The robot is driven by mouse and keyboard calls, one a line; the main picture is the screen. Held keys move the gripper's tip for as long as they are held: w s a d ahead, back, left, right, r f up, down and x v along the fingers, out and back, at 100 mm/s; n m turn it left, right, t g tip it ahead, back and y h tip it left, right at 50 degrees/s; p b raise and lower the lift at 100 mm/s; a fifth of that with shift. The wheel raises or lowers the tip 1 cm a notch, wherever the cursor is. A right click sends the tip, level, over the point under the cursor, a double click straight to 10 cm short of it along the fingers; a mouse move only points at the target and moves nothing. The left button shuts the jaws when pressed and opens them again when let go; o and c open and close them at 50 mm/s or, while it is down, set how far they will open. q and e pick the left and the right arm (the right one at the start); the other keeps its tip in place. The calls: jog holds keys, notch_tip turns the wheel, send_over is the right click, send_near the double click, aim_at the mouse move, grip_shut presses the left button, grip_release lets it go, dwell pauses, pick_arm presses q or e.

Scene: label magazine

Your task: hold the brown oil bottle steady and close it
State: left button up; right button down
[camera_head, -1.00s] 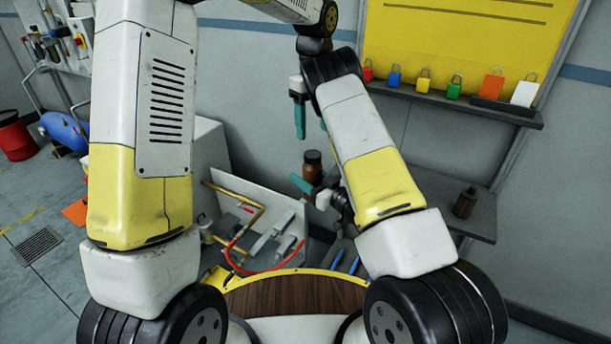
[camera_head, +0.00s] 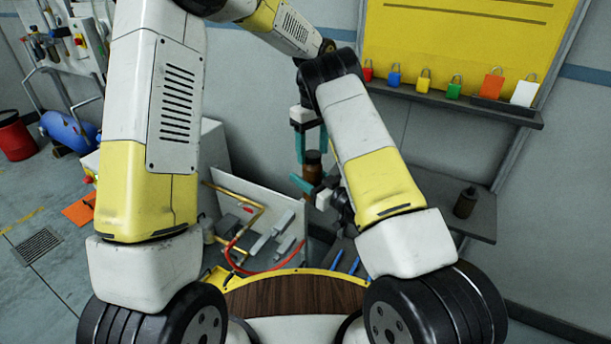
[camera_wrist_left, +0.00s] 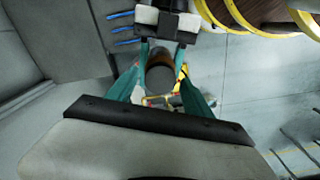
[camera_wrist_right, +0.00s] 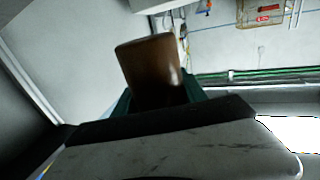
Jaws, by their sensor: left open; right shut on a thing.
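The brown oil bottle (camera_head: 312,173) is held upright near the scene's middle, with a dark cap (camera_head: 312,157) on its top. My right gripper (camera_head: 316,187) is shut on its body. The right wrist view shows the brown body (camera_wrist_right: 152,72) between the teal fingers. My left gripper (camera_head: 311,150) is open above the bottle, pointing down, its fingers reaching to either side of the cap. In the left wrist view the dark round top (camera_wrist_left: 160,76) lies between the open teal fingers. I cannot tell whether they touch it or how tightly the cap sits.
A dark bottle (camera_head: 466,203) stands on the grey shelf (camera_head: 483,222) at the right. Coloured padlocks (camera_head: 424,82) line a ledge under the yellow board. A panel with brass pipes and a red hose (camera_head: 240,240) stands below and left of the bottle.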

pick_arm(q)
jog(key=shift+f, duration=0.1)
jog(key=shift+c, duration=0.5)
jog(key=c, duration=1.1)
jog(key=o, duration=1.3)
jog(key=shift+r, duration=2.3)
jog(key=shift+o, duration=0.2)
jog(key=o, duration=0.5)
